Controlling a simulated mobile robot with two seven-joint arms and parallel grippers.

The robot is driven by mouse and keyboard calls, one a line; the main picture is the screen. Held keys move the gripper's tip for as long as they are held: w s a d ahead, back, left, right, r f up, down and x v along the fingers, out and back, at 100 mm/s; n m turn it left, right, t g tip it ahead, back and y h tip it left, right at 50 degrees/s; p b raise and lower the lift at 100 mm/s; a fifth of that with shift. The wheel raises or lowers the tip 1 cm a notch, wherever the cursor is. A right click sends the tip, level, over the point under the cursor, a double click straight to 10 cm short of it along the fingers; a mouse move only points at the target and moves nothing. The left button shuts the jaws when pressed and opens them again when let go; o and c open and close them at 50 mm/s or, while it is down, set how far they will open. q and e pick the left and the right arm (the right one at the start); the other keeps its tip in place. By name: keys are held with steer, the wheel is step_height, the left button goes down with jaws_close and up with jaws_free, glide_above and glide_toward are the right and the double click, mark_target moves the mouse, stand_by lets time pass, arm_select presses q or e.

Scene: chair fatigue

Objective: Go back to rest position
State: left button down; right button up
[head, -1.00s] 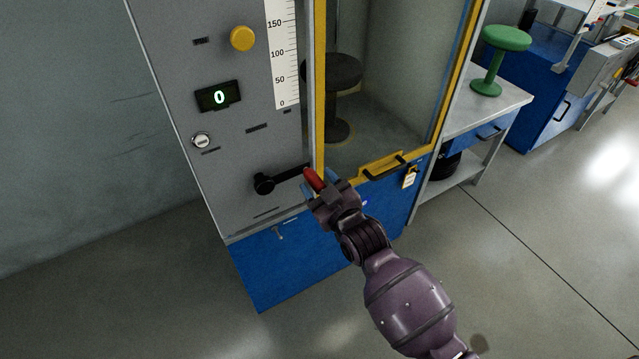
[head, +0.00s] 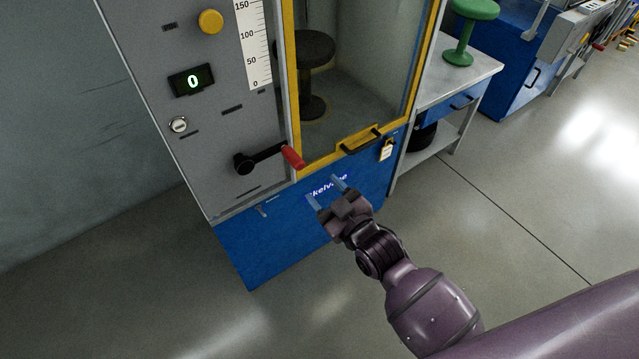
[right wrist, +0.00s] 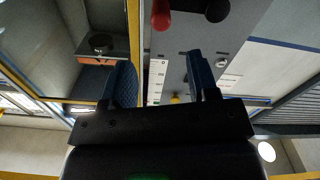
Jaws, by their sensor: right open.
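My right gripper (head: 327,191) is open and empty in the head view, in front of the blue base of the test machine (head: 265,240). It is apart from the black lever (head: 258,160) with a red handle (head: 293,157), which is up and to its left. In the right wrist view the two blue fingers of the gripper (right wrist: 160,82) are spread with nothing between them. The red handle (right wrist: 161,15) shows past them at the top edge. My left gripper is not in view.
The grey panel has a yellow button (head: 210,21), a display (head: 192,80) reading 0 and a scale. A dark stool (head: 314,50) stands behind the yellow-framed door, with a padlock (head: 386,150) beside it. A green stool (head: 474,10) stands on a workbench at right. The floor in front is clear.

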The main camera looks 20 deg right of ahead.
stand_by(0.6)
arm_select(q)
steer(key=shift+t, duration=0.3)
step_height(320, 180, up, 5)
steer(key=p, duration=0.5)
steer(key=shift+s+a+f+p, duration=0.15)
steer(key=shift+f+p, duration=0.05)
steer(key=shift+p, duration=0.2)
arm_select(e)
steer(key=s+d+f+m+g+h, duration=0.2)
steer(key=s+d, duration=0.4)
steer(key=s, duration=0.6)
steer(key=s+d+f+m+g+h, duration=0.3)
steer(key=s+d, duration=0.4)
steer(key=s, duration=0.5)
steer(key=shift+f+m+g+h, duration=0.3)
steer(key=shift+f+m+g, duration=0.15)
steer(key=shift+g, duration=0.15)
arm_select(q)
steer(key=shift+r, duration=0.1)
arm_select(e)
steer(key=shift+d, duration=0.1)
